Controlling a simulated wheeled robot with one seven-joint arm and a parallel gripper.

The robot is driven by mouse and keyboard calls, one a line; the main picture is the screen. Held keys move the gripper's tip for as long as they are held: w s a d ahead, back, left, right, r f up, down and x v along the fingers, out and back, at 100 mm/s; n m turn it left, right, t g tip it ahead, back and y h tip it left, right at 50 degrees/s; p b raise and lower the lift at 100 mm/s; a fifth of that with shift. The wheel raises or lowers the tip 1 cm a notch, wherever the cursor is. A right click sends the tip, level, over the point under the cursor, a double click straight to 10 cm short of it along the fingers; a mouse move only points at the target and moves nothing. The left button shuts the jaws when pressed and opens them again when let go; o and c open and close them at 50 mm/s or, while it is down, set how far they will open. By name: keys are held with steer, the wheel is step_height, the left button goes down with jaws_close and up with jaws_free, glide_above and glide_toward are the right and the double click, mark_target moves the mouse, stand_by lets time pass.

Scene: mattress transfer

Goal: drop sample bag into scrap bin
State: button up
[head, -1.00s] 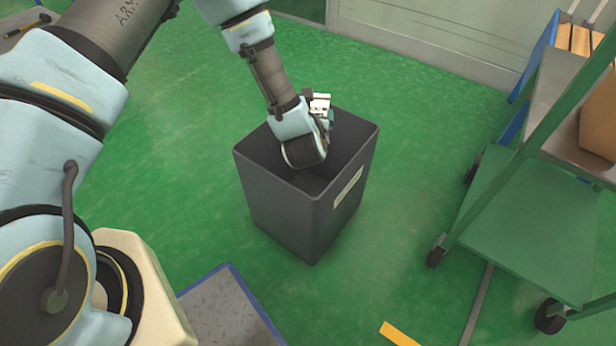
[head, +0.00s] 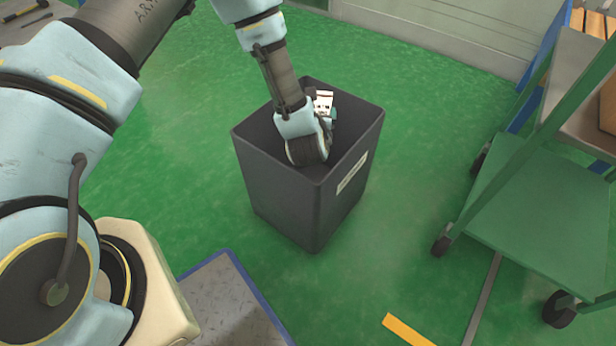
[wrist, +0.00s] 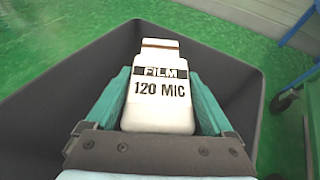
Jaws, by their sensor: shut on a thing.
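The sample bag (wrist: 160,112) is white with black print reading "FILM 120 MIC". In the wrist view it sits between the two teal fingers of my gripper (wrist: 160,90), which is shut on it. The scrap bin (head: 285,205) is a dark grey, open-topped box with a pale label, standing on the floor. Its rim also surrounds the bag in the wrist view (wrist: 75,72). In the head view my gripper (head: 328,108) and the bag (head: 323,98) are at the bin's opening, partly hidden by my wrist. I cannot tell how deep the bag sits.
A green trolley (head: 545,215) with dark wheels stands at the right. A grey plate with a blue edge (head: 230,305) lies at the front. Green floor is clear around the bin. A pale wall (head: 430,30) runs along the back.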

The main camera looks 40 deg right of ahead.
steer(key=o, duration=1.2)
steer(key=p+v, duration=0.1)
steer(key=v, duration=1)
steer(key=shift+w, duration=0.1)
